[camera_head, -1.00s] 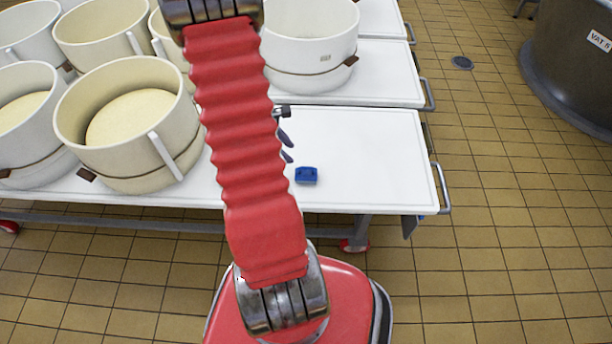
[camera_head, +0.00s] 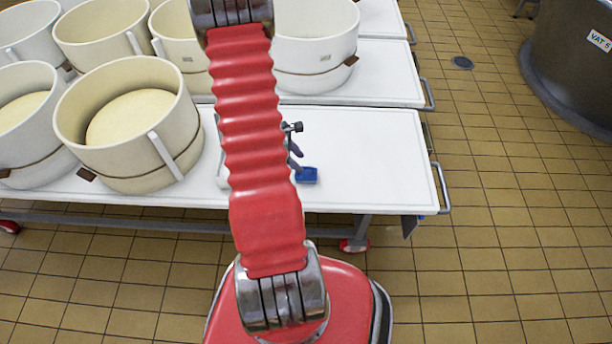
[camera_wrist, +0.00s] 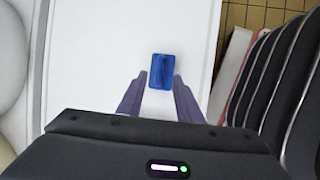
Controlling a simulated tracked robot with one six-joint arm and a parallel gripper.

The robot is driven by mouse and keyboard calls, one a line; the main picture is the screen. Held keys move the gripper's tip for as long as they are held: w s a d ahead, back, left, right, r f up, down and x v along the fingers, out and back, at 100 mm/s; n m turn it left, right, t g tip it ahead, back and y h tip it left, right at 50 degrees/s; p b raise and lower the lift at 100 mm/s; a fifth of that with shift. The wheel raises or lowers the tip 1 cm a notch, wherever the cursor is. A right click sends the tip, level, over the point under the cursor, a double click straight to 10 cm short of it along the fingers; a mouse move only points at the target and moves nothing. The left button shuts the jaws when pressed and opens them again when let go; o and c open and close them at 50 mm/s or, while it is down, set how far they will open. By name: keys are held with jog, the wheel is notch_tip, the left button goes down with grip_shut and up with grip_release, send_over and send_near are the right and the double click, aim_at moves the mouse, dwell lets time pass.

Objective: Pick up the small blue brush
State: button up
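The small blue brush (camera_head: 306,175) lies on the white table top (camera_head: 370,160), near its front edge. In the wrist view the brush (camera_wrist: 162,71) is a blue block with a darker ridge along its middle. My gripper (camera_wrist: 160,84) is open, its two purple-grey fingers apart. The fingertips are close to the brush's near end, one toward each side, and I cannot tell their height above the table. In the head view my gripper (camera_head: 297,160) is partly hidden behind my red arm, with a finger showing just left of the brush.
Large cream vats (camera_head: 130,125) with pale contents stand on the table to the left. More white tables (camera_head: 390,75) stand behind. The table top right of the brush is clear. A metal handle (camera_head: 441,188) is at the table's right end. A dark vat (camera_head: 575,65) stands at far right.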

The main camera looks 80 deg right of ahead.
aim_at(306, 168)
jog(key=shift+s+f, duration=0.1)
jog(key=shift+f, duration=0.15)
jog(key=shift+x, duration=2.6)
jog(key=shift+d, duration=0.15)
jog(key=shift+c, duration=0.4)
grip_shut()
